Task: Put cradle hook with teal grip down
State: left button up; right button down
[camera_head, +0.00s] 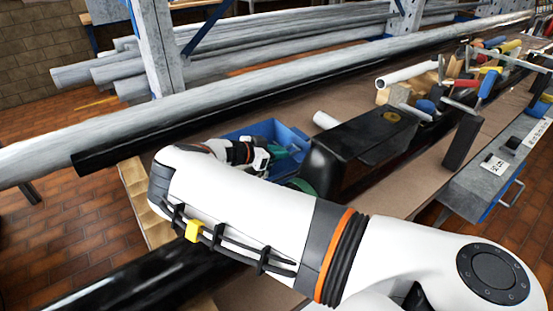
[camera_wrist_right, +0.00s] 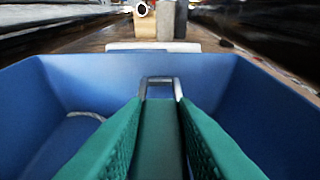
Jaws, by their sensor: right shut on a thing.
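The cradle hook with teal grip (camera_wrist_right: 160,140) lies between the two green, ribbed fingers of my right gripper (camera_wrist_right: 160,112) in the right wrist view. Its metal end, a squared loop (camera_wrist_right: 160,82), points away from me. The gripper is shut on the teal grip, over the inside of a blue bin (camera_wrist_right: 62,85). In the head view the right gripper (camera_head: 281,154) reaches into the same blue bin (camera_head: 292,135), and my arm hides part of it. I cannot tell whether the hook touches the bin floor. My left gripper is not in view.
A black machine body (camera_head: 340,150) stands right of the bin on the brown bench (camera_head: 425,180). Several tools with coloured handles and wooden blocks crowd the back right. Long grey and black pipes (camera_head: 200,110) run along the far side. A pale curved thing (camera_wrist_right: 85,116) lies inside the bin.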

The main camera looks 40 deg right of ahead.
notch_tip(320, 180, down, 2)
jog(key=shift+f, duration=0.2)
jog(key=shift+f+b, duration=0.3)
jog(key=shift+f, duration=0.25)
jog(key=c, duration=1.2)
grip_release()
jog(key=shift+o, duration=0.2)
